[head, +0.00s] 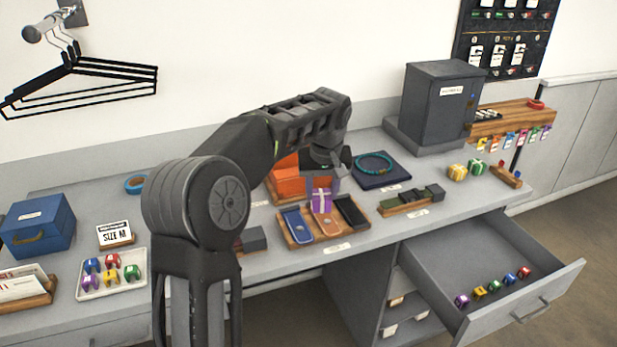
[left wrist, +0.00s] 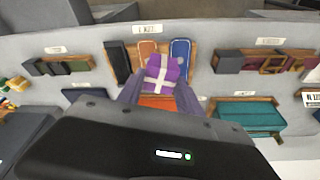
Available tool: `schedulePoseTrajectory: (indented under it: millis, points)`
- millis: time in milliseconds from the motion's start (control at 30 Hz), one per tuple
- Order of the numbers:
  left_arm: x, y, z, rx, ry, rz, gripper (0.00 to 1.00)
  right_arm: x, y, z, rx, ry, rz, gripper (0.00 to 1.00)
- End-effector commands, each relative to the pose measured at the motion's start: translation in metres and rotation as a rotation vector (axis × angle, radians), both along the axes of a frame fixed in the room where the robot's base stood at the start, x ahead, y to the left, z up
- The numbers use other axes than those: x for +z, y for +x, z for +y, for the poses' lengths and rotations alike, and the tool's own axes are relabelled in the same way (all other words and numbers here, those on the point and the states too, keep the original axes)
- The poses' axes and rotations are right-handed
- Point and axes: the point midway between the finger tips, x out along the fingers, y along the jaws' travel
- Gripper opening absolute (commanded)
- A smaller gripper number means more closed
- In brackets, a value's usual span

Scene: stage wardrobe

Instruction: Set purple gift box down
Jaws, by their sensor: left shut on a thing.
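The purple gift box (head: 321,199) has a pale ribbon. It is between the fingers of my left gripper (head: 322,182), which is shut on it. In the left wrist view the purple gift box (left wrist: 163,73) shows between the two fingertips (left wrist: 159,92), ribbon cross facing the camera. It appears over or in front of the wooden tray (head: 325,238) with blue, tan and black straps, covering part of the tan strap. I cannot tell whether it touches anything below. My right gripper is not in view.
A yellow gift box (head: 457,172) and a green gift box (head: 477,167) stand at the counter's right. An orange box (head: 286,183) is behind my gripper. A dark safe-like box (head: 437,105) stands at the back. An open drawer (head: 480,265) juts out, front right.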

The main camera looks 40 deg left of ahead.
Motion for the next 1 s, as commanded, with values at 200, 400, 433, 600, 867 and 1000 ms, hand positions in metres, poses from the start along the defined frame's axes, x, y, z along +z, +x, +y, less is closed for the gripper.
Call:
schedulePoseTrajectory:
  millis: [200, 400, 433, 600, 867, 1000]
  points:
    - [-0.044, 0.000, -0.043, -0.187, 0.002, 0.004, 0.03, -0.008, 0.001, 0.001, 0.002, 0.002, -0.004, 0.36]
    - [-0.091, -0.012, -0.097, -0.386, 0.001, 0.004, 0.03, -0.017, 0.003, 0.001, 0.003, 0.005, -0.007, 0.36]
    - [-0.098, -0.015, -0.107, -0.419, 0.001, 0.003, 0.03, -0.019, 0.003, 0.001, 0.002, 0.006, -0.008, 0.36]
    - [-0.138, -0.041, -0.162, -0.598, -0.003, -0.001, 0.03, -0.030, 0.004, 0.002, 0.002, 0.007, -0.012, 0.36]
    - [-0.155, -0.059, -0.191, -0.687, -0.005, -0.004, 0.03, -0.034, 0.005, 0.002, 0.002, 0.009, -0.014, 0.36]
    - [-0.154, -0.059, -0.191, -0.686, -0.005, -0.004, 0.03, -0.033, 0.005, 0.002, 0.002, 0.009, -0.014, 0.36]
